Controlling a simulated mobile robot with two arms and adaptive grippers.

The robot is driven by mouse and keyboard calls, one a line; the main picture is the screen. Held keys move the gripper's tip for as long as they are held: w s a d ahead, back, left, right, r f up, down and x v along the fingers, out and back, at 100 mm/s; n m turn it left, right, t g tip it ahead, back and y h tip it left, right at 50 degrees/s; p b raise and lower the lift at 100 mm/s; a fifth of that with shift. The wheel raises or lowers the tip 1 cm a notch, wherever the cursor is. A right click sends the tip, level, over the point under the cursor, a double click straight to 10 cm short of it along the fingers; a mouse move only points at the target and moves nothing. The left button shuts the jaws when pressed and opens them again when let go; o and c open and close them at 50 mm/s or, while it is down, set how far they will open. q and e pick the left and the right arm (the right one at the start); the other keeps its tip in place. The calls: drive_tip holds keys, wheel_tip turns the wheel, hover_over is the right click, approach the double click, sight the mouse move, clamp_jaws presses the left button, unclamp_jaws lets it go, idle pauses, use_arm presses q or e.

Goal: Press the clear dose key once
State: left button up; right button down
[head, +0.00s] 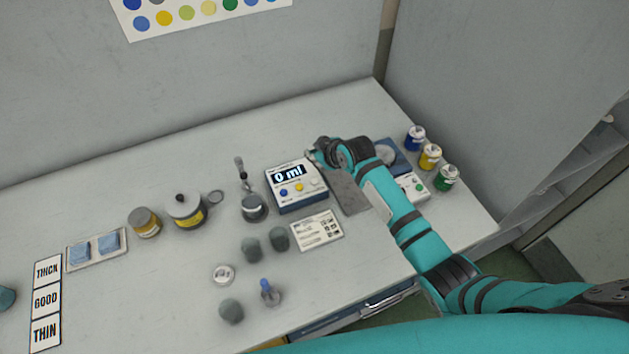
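The dosing unit (297,202) is a white box with a blue base on the table. Its dark display (288,174) reads "0 ml". Its sloped front has a blue key (284,193), a yellow key (299,187) and a pale key (313,183); labels are too small to read, so I cannot tell which clears the dose. My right gripper (314,154) is just beyond the unit's upper right corner, apart from the keys as far as I can see. Its fingers are small and partly hidden by the wrist.
A grey mat (348,193) lies right of the unit, partly under my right arm. A metal cup (254,207) is close on the left. Paint bottles (430,156) stand far right.

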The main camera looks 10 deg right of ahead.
drive_tip(key=b, duration=0.6)
hover_over(315, 181)
wheel_tip(315, 181, down, 7)
drive_tip(key=shift+w+r, duration=0.1)
drive_tip(key=shift+f+b, duration=0.5)
drive_tip(key=shift+f, duration=0.15)
drive_tip(key=shift+f, duration=0.15)
drive_tip(key=shift+f, duration=0.3)
idle(0.3)
drive_tip(key=shift+f+b, duration=0.4)
drive_tip(key=shift+f, duration=0.05)
idle(0.5)
idle(0.3)
drive_tip(key=shift+r+p, duration=0.8)
drive_tip(key=shift+p, duration=0.05)
